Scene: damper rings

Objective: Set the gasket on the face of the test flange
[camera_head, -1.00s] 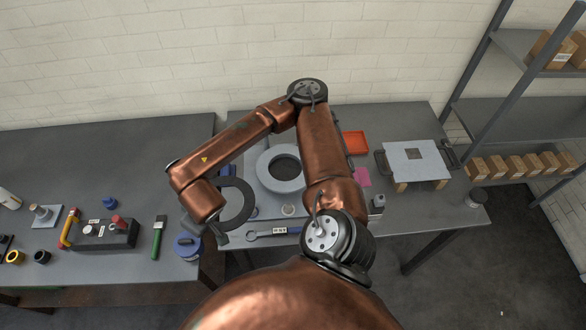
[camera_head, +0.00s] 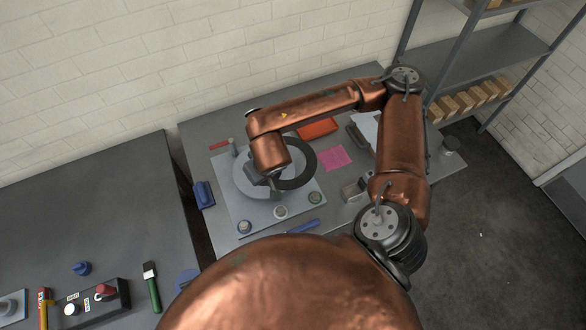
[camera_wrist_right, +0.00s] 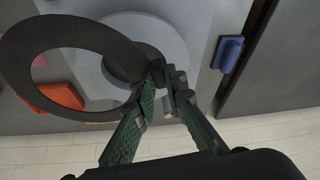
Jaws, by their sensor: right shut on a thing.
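The gasket is a flat dark ring (camera_head: 311,160), held up over the right part of the test flange in the head view. The test flange (camera_head: 241,182) is a round light grey ring on a pale plate; my arm and the gasket partly hide it. My right gripper (camera_head: 273,181) is shut on the gasket's rim. In the right wrist view the gasket (camera_wrist_right: 112,36) extends left from my fingertips (camera_wrist_right: 165,92) and overlaps the left part of the flange (camera_wrist_right: 172,42). The gasket is off-centre from the flange. The gap between them is hard to judge. My left gripper is not in view.
A blue object (camera_head: 204,195) stands left of the plate. An orange tray (camera_head: 318,128) and a pink sheet (camera_head: 335,158) lie to the right. Small round parts (camera_head: 281,212) sit on the plate's front. A gap separates this table from the left bench (camera_head: 90,215).

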